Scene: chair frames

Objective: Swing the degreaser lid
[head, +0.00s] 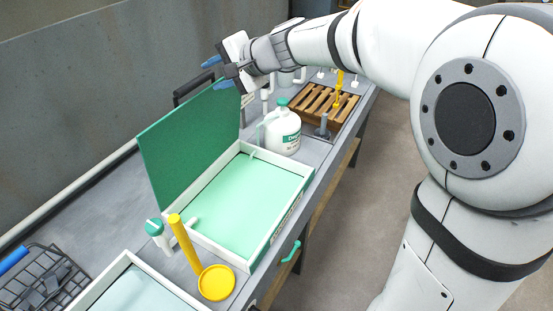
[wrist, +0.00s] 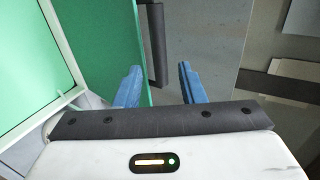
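The degreaser lid (head: 190,145) is a green panel standing raised along the back of a white-rimmed tank (head: 285,211) with pale green inside. A black bar handle (head: 184,91) sits at the lid's upper edge. In the wrist view, the lid (wrist: 112,40) is left of centre and its black handle (wrist: 157,45) lies between the lines of my two blue fingers. My gripper (head: 216,74) is open beside the lid's top, close to the handle. It also shows in the wrist view (wrist: 160,85), with a gap on both sides of the handle. I cannot tell whether it touches.
A white jug with a green cap (head: 282,133) stands right of the tank, before a wooden slatted rack (head: 325,104). A yellow dish with an upright handle (head: 215,283) and a second tray (head: 128,290) are in front. A wire basket (head: 45,278) is at left; a wall runs behind.

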